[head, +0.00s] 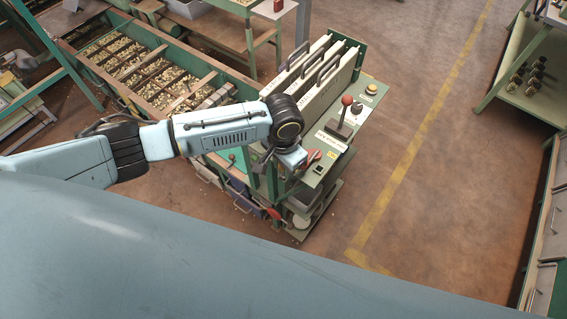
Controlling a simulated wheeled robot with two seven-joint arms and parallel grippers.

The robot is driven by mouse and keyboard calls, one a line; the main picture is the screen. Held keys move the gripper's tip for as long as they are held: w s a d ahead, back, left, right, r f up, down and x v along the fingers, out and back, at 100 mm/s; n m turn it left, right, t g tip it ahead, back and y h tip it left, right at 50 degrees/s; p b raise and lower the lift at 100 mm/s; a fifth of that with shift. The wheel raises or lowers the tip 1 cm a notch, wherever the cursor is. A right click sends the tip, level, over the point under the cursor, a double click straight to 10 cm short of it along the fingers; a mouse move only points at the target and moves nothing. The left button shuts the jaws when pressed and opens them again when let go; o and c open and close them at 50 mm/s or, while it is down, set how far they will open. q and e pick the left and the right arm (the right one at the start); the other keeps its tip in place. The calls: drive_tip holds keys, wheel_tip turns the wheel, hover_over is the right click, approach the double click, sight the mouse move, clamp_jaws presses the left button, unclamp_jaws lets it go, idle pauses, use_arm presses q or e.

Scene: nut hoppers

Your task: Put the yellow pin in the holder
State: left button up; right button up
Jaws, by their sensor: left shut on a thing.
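My left gripper (289,161) is at the near end of the green control panel (360,108), low beside the panel edge, its fingers pointing down and away. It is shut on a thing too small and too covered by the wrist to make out. A red part (312,157) shows right beside the fingers; I cannot tell whether they touch it. I cannot pick out the yellow pin or its holder for certain. My right gripper is not in view.
A red-knobbed lever (345,113) and a yellow button (371,89) are on the panel. A hopper with nuts (140,74) is at left. The floor at right is clear up to a green shelf (513,105).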

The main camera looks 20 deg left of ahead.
use_arm(q)
drive_tip(key=shift+f, duration=0.2)
drive_tip(key=o, duration=1.1)
wheel_tip(320, 180, up, 13)
drive_tip(key=shift+r+p, duration=0.2)
drive_tip(key=shift+p, duration=0.3)
